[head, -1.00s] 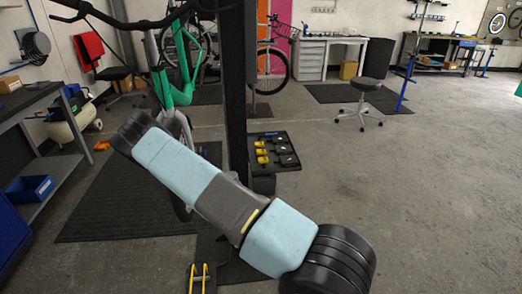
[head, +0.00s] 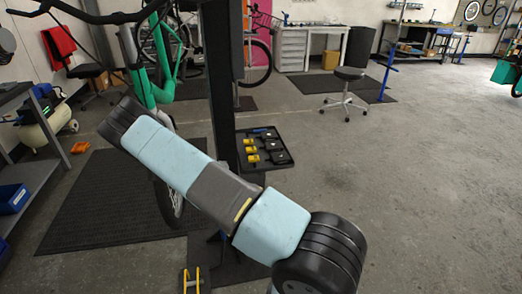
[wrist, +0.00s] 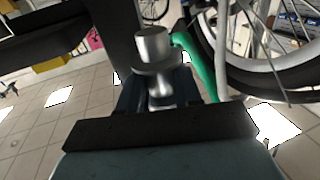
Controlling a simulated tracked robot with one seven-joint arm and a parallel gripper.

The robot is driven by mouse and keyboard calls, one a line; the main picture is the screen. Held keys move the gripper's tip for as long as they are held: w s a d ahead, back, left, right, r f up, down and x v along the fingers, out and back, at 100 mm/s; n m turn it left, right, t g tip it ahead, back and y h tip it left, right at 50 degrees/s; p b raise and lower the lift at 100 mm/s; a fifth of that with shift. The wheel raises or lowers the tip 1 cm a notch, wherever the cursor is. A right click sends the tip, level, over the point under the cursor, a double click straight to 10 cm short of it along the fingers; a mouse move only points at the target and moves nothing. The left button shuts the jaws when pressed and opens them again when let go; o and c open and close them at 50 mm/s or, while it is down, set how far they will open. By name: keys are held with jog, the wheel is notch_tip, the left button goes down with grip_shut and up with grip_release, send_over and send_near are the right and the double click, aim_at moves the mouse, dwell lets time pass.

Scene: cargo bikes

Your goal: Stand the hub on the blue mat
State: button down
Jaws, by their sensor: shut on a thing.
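The hub (wrist: 152,48) is a silver metal cylinder with a wide flange and a narrower stem below it. It shows in the upper middle of the wrist view. My gripper (wrist: 160,92) is shut on its lower part, and the dark gripper body hides where the jaws meet it. The head view shows my arm crossing the middle, but neither the gripper nor the hub can be made out there. I see no blue mat in either view.
A green bike (head: 167,70) hangs at a dark post (head: 222,90), above a black floor mat (head: 105,215). A black tray (head: 270,163) with yellow-handled items is at the post. A stool (head: 349,78) stands further back. The floor at right (head: 420,200) is clear.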

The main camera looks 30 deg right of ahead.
jog(key=s+d+r+m+h, duration=0.15)
jog(key=d+r, duration=0.25)
jog(key=d, duration=0.4)
jog(key=s+d+r, duration=0.3)
jog(key=d+r, duration=0.1)
jog(key=d, duration=0.4)
jog(key=s+d+r+h, duration=0.15)
jog(key=d+r, duration=0.25)
jog(key=d, duration=0.4)
send_over(266, 154)
jog(key=s+a, duration=0.3)
jog(key=s, duration=0.3)
jog(key=f, duration=0.9)
jog(key=shift+w+d, duration=0.2)
jog(key=shift+w+f, duration=0.45)
jog(key=shift+f, duration=1.6)
jog(key=shift+s+a+f, duration=0.1)
jog(key=shift+s+f, duration=0.05)
jog(key=shift+f, duration=0.25)
